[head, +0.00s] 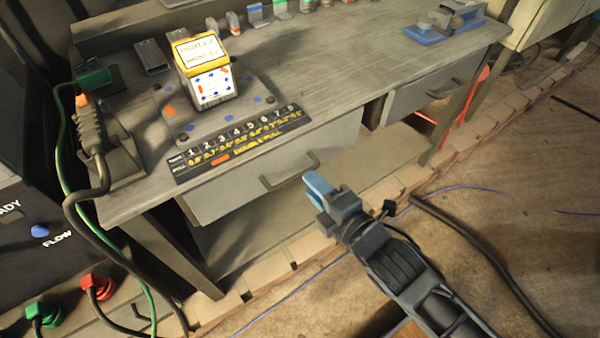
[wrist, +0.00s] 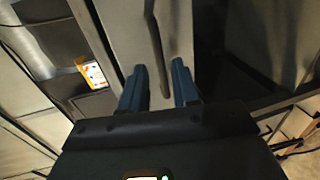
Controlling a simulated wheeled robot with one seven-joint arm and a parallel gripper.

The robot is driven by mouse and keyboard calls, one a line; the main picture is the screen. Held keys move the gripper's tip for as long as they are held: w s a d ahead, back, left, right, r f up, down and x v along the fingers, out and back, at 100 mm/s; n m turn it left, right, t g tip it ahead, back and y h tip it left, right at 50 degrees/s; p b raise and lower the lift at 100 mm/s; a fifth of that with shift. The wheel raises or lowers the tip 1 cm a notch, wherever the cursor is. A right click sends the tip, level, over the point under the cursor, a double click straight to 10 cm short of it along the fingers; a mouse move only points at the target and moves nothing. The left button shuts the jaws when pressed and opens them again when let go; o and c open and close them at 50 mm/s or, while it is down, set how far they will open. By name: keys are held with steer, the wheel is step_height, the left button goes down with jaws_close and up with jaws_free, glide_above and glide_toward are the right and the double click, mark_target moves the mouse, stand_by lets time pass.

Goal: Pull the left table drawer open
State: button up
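The left table drawer (head: 235,194) has a plain grey front under the worktop and looks closed. Its dark bar handle (head: 288,174) is at the middle right of that front. My gripper (head: 316,186) is just to the right and in front of the handle, with blue fingers pointing at the drawer. In the wrist view, the two fingers (wrist: 159,70) are apart, and the handle (wrist: 154,50) lies lengthwise in line with the gap between them. The fingers do not grip it. I cannot tell whether the fingertips reach past the bar.
The worktop (head: 330,90) carries a yellow-topped box (head: 208,70) and a numbered strip (head: 240,142). A second drawer (head: 425,92) is farther right. A lower shelf (head: 375,160) lies beneath. A black cable (head: 490,265) runs across the floor at right.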

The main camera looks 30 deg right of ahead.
mark_target(302, 172)
steer(key=shift+x, duration=2.7)
jaws_close()
